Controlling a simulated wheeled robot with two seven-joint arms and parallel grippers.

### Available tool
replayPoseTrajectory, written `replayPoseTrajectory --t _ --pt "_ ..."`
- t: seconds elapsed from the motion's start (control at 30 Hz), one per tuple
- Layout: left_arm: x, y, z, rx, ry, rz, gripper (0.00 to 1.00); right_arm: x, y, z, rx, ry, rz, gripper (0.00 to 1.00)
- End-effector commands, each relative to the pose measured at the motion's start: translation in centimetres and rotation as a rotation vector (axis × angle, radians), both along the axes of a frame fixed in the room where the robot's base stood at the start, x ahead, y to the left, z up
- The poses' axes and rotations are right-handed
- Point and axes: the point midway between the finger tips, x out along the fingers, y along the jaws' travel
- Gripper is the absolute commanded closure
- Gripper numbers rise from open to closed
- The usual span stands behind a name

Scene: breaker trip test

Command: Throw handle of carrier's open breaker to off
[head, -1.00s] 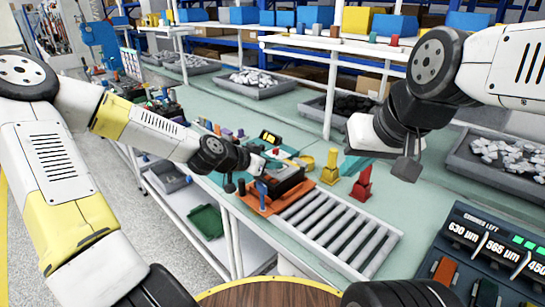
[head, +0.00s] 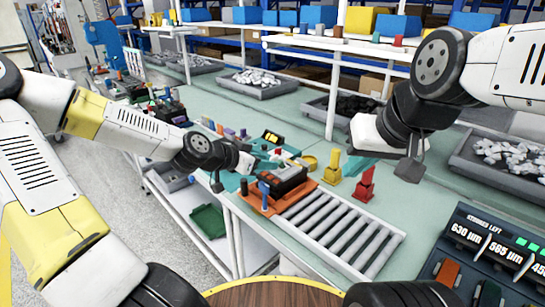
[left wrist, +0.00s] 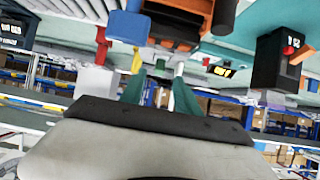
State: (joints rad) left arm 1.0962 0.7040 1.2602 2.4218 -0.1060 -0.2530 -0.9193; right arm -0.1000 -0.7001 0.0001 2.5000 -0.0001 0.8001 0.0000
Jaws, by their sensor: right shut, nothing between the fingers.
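The breaker's handle position is too small to tell. My left gripper (head: 262,158) is just left of and behind the breaker; its green fingers (left wrist: 158,85) stand apart with nothing seen between them. My right gripper (head: 357,166) is shut and empty above the bench.
A roller track (head: 340,228) runs right from the carrier. Yellow (head: 333,167) and red (head: 365,184) stands are behind it. A readout panel (head: 492,250) is at the right front. Grey trays of parts (head: 255,84) lie further back. The bench between is mostly clear.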

Motion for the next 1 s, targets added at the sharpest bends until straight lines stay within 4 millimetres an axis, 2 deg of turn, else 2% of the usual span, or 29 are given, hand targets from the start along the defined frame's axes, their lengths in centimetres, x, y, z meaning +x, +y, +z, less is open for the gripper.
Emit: replayPoseTrajectory --t 0.1,0.33,1.0 --pt "-0.9 1.0 0.7 -0.001 0.001 0.003 0.62 0.0 0.0 0.0 0.000 0.000 0.000 1.00" --pt "-1.8 1.8 1.4 0.001 0.000 0.001 0.62 0.0 0.0 0.0 0.000 0.000 0.000 1.00" --pt "-1.9 1.8 1.4 0.000 0.000 -0.001 0.62 0.0 0.0 0.0 0.000 0.000 0.000 1.00"
